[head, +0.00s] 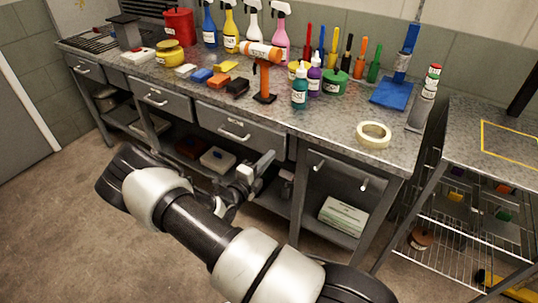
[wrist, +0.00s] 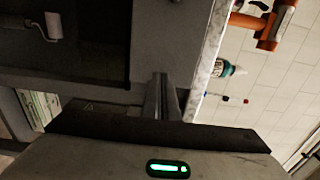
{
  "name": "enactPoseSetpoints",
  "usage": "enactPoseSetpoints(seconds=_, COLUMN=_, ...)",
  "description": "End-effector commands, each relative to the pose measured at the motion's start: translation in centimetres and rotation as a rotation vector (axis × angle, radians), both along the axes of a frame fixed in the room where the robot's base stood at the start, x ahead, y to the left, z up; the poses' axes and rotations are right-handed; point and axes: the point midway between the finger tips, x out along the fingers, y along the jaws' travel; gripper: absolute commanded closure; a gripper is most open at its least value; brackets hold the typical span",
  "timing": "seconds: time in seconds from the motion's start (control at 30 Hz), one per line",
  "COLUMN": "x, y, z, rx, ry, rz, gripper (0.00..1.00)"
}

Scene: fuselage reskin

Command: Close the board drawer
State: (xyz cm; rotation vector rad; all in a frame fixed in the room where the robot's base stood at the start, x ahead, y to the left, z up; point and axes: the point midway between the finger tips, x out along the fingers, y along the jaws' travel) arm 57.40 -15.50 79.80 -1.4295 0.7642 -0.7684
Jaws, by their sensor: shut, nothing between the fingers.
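Three grey drawer fronts with bar handles sit under the worktop in the head view: a left one (head: 88,70), a middle one (head: 172,107) and a right one (head: 248,141). No readable label tells which is the board drawer. All look close to flush; a small gap cannot be ruled out. My gripper (head: 268,158) is in front of the lower edge of the right drawer, near its right end. It is shut and empty. Its closed fingers (wrist: 160,97) point at the dark cabinet front in the wrist view; whether they touch it is unclear.
The worktop (head: 325,122) holds spray bottles, tools and a tape roll (head: 374,134). Right of the drawers is an open bay with two hooks and a pale box (head: 343,216). A wire rack (head: 462,240) stands further right. The floor at left is clear.

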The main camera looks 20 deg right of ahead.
Motion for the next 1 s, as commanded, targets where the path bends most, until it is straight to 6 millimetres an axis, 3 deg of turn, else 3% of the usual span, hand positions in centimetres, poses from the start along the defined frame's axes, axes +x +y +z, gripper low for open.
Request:
enactPoseSetpoints(seconds=0.3, x=-4.1, y=6.1, z=-0.1, rx=0.001, ry=0.003, rz=0.003, gripper=1.0)
enactPoseSetpoints(seconds=0.5, x=-5.6, y=8.3, z=-0.1, rx=0.001, ry=0.004, rz=0.001, gripper=1.0)
enactPoseSetpoints(seconds=0.83, x=-6.2, y=8.7, z=0.2, rx=0.018, ry=-0.012, rz=-0.016, gripper=1.0)
enactPoseSetpoints(seconds=1.0, x=-7.7, y=7.4, z=3.5, rx=0.205, ry=-0.188, rz=-0.18, gripper=1.0)
